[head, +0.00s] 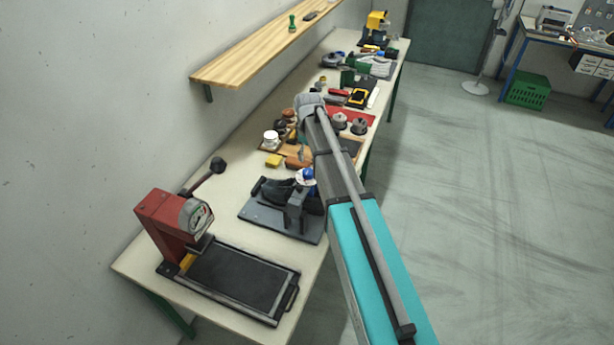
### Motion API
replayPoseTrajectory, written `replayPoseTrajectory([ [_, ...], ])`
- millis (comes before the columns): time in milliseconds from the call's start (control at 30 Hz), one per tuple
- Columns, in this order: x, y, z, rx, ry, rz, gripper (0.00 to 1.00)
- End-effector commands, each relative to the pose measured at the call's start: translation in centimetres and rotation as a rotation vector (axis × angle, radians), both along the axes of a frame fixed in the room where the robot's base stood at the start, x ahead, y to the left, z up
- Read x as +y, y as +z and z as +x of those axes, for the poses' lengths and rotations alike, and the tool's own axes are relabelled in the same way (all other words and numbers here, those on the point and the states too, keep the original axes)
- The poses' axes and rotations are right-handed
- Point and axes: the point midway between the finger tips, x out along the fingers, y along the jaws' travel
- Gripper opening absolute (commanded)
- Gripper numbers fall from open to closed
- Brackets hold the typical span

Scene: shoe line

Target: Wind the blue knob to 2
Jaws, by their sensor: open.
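The blue knob (308,173) is small in the head view, with a white face beside it. It sits on top of a grey clamp-like fixture (296,209) on a dark grey base plate (262,215). A dark shoe (277,191) lies at the left of the fixture. The marks around the knob are too small to read, so its setting cannot be told. My arm passes close to the right of the knob in the picture. My gripper cannot be made out; my own arm hides the area around its end.
A red press (163,227) with a gauge and a black tray (237,278) stands at the near end of the long bench (130,264). Jars, tools and a red mat crowd the bench farther back. A wooden shelf (240,66) hangs above.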

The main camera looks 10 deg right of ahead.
Motion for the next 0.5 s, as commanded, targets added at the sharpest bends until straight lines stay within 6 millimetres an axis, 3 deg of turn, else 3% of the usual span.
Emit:
replayPoseTrajectory([
  [500, -0.1, -4.4, 0.0, 0.000, -0.001, 0.000, 0.95],
])
